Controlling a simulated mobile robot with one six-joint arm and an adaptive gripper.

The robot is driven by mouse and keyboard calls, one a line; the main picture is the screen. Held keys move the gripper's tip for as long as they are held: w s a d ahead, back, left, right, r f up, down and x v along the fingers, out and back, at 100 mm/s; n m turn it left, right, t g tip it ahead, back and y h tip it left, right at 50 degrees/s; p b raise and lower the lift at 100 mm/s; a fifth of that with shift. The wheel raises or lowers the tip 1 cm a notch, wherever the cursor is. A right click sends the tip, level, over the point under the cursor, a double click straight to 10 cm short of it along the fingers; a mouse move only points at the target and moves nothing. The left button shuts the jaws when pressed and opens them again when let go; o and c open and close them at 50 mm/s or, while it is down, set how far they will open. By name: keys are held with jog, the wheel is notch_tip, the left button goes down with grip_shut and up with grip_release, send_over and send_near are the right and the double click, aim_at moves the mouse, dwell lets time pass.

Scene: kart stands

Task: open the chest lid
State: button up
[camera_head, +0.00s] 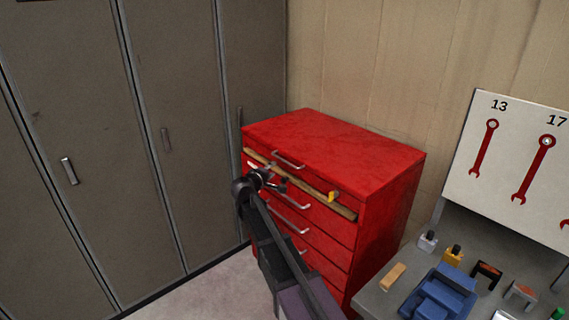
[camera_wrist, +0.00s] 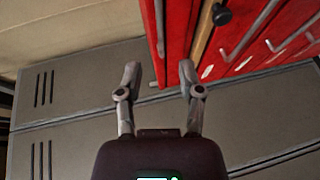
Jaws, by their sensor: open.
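The red chest (camera_head: 330,143) stands in the corner with its lid down flat. A silver lid handle (camera_head: 288,160) is on the lid's front edge; a silver bar that looks like it shows in the wrist view (camera_wrist: 159,28). My gripper (camera_head: 276,182) is in front of the chest's upper front, a little below and left of the lid handle in the head view. In the wrist view my gripper (camera_wrist: 158,72) has its two fingers spread with nothing between them. I cannot tell how far the fingertips are from the handle.
A wooden strip (camera_head: 342,210) with a yellow piece (camera_head: 332,196) runs across the chest front under the lid. Drawer handles (camera_head: 290,229) stick out below. Grey lockers (camera_head: 180,130) stand at the left. A workbench (camera_head: 375,297) with a blue vise-like object (camera_head: 440,298) is at the right.

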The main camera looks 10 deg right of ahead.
aim_at(285, 161)
jog(key=b+x, duration=0.1)
jog(key=x, duration=1)
jog(key=shift+b, duration=0.4)
grip_shut()
